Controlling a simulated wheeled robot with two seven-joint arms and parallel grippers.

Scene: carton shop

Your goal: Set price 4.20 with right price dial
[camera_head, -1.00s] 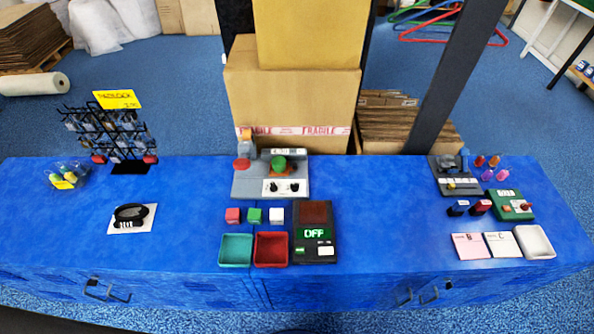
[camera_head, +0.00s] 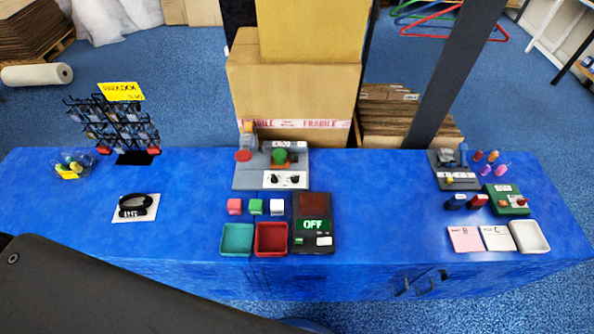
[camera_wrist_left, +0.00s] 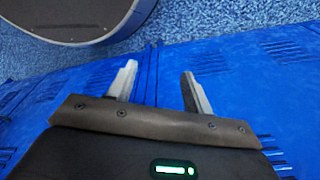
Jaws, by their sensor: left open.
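The grey pricing machine (camera_head: 262,181) stands at the back middle of the blue counter. Its white front panel has two black dials, the left dial (camera_head: 274,179) and the right price dial (camera_head: 295,179). A small display (camera_head: 287,144) on top is too small to read surely. Nothing touches the dials. My left gripper (camera_wrist_left: 159,86) is open and empty in the left wrist view, near the blue counter's edge. In the head view only a dark part of my left arm shows at the lower left; its fingers are not seen. My right gripper is in no view.
A padlock rack (camera_head: 117,125) stands left. The counter (camera_head: 380,200) right of the machine is clear.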

